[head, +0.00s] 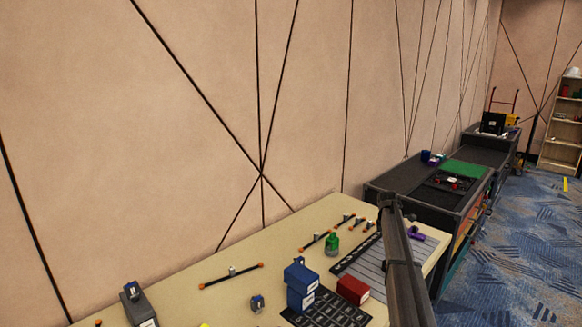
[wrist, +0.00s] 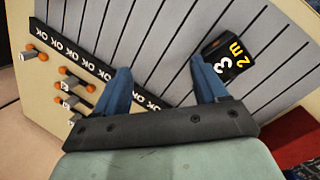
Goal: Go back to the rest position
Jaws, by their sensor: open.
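My gripper (wrist: 160,85) shows in the wrist view with its two blue fingers spread apart and nothing between them. It is over a grey slatted panel (wrist: 155,40). A black block with yellow and white markings (wrist: 232,58) lies by the right fingertip, on its outer side; I cannot tell whether they touch. In the head view a dark arm link of mine crosses the right end of the table (head: 215,290), and the gripper's fingers cannot be made out there. The grey slatted panel also shows in the head view (head: 368,262), partly hidden by the arm.
A black strip marked OK (wrist: 62,45) edges the panel. Rods with orange ends (head: 232,275), a green bottle (head: 332,246), a blue bin (head: 300,280), a red box (head: 352,290) and a black tray (head: 325,312) crowd the table. A wall stands behind; carpeted floor (head: 530,250) is open at right.

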